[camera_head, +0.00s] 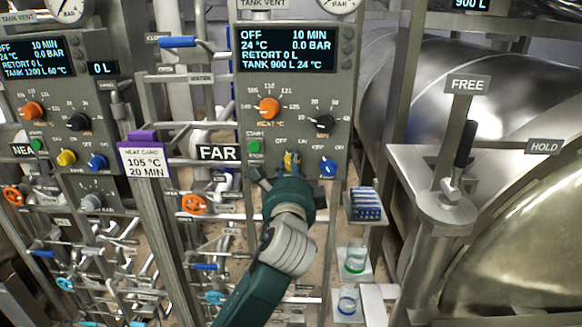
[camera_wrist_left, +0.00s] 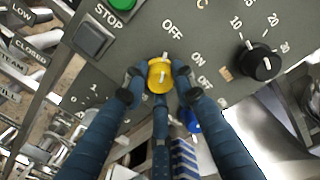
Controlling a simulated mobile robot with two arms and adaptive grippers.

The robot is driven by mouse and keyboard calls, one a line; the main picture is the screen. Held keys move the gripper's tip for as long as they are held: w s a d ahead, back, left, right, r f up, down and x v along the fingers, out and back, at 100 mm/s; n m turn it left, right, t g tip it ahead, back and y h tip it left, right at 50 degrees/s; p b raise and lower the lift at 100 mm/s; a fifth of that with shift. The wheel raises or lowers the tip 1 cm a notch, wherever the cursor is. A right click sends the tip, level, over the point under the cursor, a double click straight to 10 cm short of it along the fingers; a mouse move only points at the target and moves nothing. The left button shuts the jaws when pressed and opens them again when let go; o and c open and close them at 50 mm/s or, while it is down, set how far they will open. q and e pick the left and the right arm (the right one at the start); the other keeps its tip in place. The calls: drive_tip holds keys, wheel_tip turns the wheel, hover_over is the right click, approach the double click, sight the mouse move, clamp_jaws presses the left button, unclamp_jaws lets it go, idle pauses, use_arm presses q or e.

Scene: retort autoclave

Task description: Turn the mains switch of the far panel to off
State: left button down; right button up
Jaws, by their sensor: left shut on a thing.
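The far panel (camera_head: 290,100) is a grey box with a dark display reading OFF at top left, and a FAR label (camera_head: 219,153) beside it. Its yellow mains switch (camera_wrist_left: 160,76) is low on the panel face, left of a blue knob (camera_head: 328,167). My left gripper (camera_head: 286,176) reaches up from below and is shut on the yellow switch, its fingers around it in the wrist view (camera_wrist_left: 158,88). The white mark on the switch points up, roughly towards the OFF lettering (camera_wrist_left: 172,30). The gripper partly hides the switch in the head view. My right gripper is not in view.
The near panel (camera_head: 65,120) stands at the left with its own yellow knob (camera_head: 66,157). A purple-topped heat card (camera_head: 143,158) stands between the panels. A blue rack (camera_head: 366,204) and small beakers (camera_head: 355,257) sit right of my arm. A lever (camera_head: 465,145) stands further right.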

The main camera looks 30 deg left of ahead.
use_arm(q)
drive_tip(key=shift+w+d+f, duration=0.1)
drive_tip(key=shift+d+f, duration=0.05)
drive_tip(key=shift+f, duration=0.1)
drive_tip(key=c, duration=1.4)
unclamp_jaws()
drive_tip(key=shift+c, duration=0.2)
drive_tip(key=shift+d+r, duration=0.1)
drive_tip(key=shift+d, duration=0.05)
drive_tip(key=v, duration=1.2)
